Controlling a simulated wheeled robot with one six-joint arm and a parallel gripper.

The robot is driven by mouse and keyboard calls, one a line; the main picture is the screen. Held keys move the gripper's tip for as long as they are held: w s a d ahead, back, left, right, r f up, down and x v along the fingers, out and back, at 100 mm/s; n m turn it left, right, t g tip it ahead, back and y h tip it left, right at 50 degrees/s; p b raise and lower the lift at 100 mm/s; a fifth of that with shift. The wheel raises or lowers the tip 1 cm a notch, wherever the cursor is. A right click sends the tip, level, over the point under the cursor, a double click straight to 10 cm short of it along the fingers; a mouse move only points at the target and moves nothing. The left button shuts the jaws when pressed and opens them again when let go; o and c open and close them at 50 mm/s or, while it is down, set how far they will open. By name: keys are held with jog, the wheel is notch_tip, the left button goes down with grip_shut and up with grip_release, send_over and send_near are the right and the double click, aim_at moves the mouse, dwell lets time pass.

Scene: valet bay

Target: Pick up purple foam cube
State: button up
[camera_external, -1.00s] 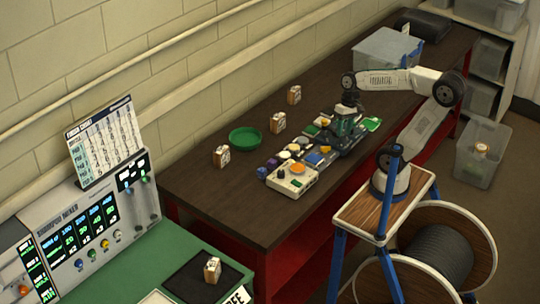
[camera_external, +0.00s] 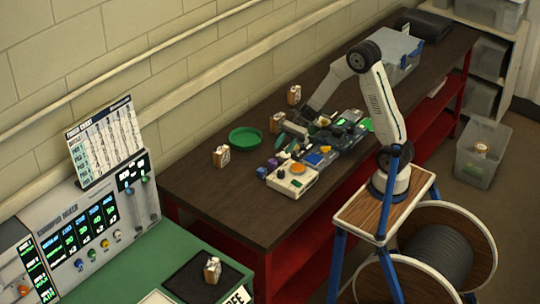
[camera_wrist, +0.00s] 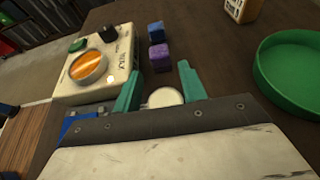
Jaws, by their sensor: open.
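The purple foam cube (camera_wrist: 160,57) lies on the dark tabletop, just beyond my fingertips in the wrist view. It looks small in the external view (camera_external: 272,164), close to the lower left of my gripper. A blue cube (camera_wrist: 155,32) sits right behind it in the wrist view, with little or no gap. My gripper (camera_wrist: 159,82) has its teal fingers apart, with nothing held between them. In the external view my gripper (camera_external: 286,144) is low over the table's items. A white round object (camera_wrist: 165,97) shows below and between the fingers, partly hidden by the gripper.
A white box with an orange dial (camera_wrist: 95,65) stands left of the cubes in the wrist view. A green round tray (camera_wrist: 290,75) lies to the right, near a small carton (camera_wrist: 241,10). Several small items crowd the table right of my gripper (camera_external: 320,150).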

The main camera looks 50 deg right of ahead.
aim_at(273, 160)
jog(key=x, duration=0.7)
jog(key=shift+s+a+r, duration=0.1)
jog(key=shift+a, duration=0.05)
jog(key=c, duration=0.7)
